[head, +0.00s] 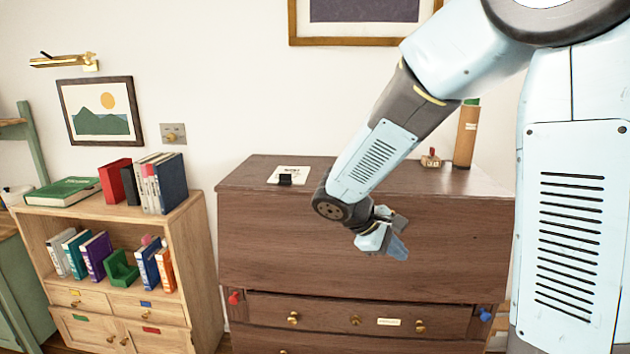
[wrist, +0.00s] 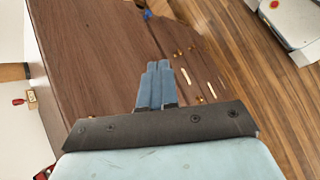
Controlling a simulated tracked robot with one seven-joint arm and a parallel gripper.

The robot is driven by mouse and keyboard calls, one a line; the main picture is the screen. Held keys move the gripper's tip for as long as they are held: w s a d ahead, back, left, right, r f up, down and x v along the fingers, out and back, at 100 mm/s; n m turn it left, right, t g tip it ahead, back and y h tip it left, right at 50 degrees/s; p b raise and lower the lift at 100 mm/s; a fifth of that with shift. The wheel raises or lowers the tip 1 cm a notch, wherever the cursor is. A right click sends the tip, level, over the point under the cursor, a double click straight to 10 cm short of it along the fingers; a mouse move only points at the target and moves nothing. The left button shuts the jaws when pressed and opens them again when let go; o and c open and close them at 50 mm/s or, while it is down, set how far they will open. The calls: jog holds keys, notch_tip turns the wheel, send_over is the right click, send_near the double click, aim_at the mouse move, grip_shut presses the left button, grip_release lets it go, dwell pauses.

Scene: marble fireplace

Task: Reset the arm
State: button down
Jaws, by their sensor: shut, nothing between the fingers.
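My gripper (head: 398,250) hangs in front of the dark wooden desk's front panel (head: 270,235) in the head view, below the level of its top. My arm reaches down to it from the upper right. In the wrist view, the blue fingers of my gripper (wrist: 158,66) lie close together with nothing between them. The brown desk front (wrist: 85,50) fills the area behind them.
A light wooden bookcase (head: 203,250) with several books stands at left. On the desk top are a white paper with a black item (head: 285,180), a small red object (head: 431,158) and a brown cylinder (head: 466,137). Wooden floor (wrist: 225,40) is visible in the wrist view.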

jog(key=s+d+r+m+t+y, duration=0.2)
jog(key=s+r+m+y, duration=0.2)
jog(key=s, duration=0.5)
jog(key=s+d+r+m+t+y, duration=0.1)
jog(key=s+d+r+m+y, duration=0.2)
jog(key=s+r+m, duration=0.3)
jog(key=shift+s+d+r+m+t+y, duration=0.3)
jog(key=shift+s+r+y, duration=0.5)
jog(key=shift+s+r, duration=0.65)
jog(key=shift+w+a, duration=0.1)
